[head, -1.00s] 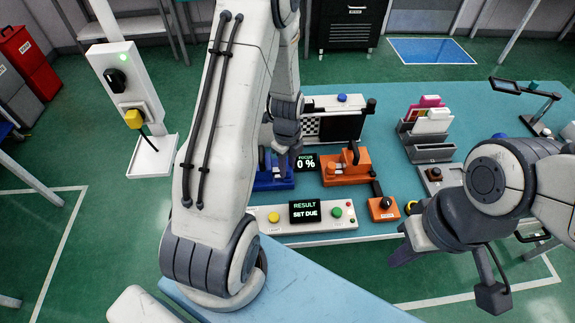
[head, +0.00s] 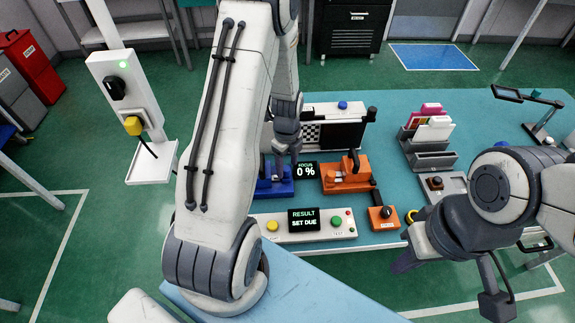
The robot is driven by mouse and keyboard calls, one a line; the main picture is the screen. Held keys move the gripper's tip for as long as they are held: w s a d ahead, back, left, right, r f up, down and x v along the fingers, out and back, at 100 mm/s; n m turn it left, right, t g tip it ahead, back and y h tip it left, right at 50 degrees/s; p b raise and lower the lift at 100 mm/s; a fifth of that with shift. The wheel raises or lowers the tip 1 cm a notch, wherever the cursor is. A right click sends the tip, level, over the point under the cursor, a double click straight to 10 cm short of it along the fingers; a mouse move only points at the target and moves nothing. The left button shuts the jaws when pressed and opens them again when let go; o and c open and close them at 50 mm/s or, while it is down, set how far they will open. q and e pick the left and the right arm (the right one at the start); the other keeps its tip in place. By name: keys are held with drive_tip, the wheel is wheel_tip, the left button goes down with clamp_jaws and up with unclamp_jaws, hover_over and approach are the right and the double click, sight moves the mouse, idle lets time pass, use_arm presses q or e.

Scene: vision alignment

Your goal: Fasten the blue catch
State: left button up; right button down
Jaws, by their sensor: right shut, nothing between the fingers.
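The blue catch (head: 275,188) is on the table, left of a similar orange fixture (head: 345,178). My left gripper (head: 273,167) points down at the blue catch from above. My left arm hides part of the catch and the fingers. I cannot tell whether the fingers touch it or how far apart they are. The control panel (head: 265,238) in front has a display (head: 304,219) reading "RESULT SET DUE". My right gripper (head: 402,263) is shut and empty near the table's front edge.
A checkered-target unit (head: 345,130) stands behind the fixtures. A black knob on an orange base (head: 383,217) is close to my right arm. A card rack (head: 428,150) stands at the right.

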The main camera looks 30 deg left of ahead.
sight(286, 167)
use_arm(q)
drive_tip(key=shift+s+a, duration=0.15)
wheel_tip(286, 167, up, 10)
drive_tip(key=b, duration=0.1)
drive_tip(key=shift+r, duration=0.25)
idle(0.5)
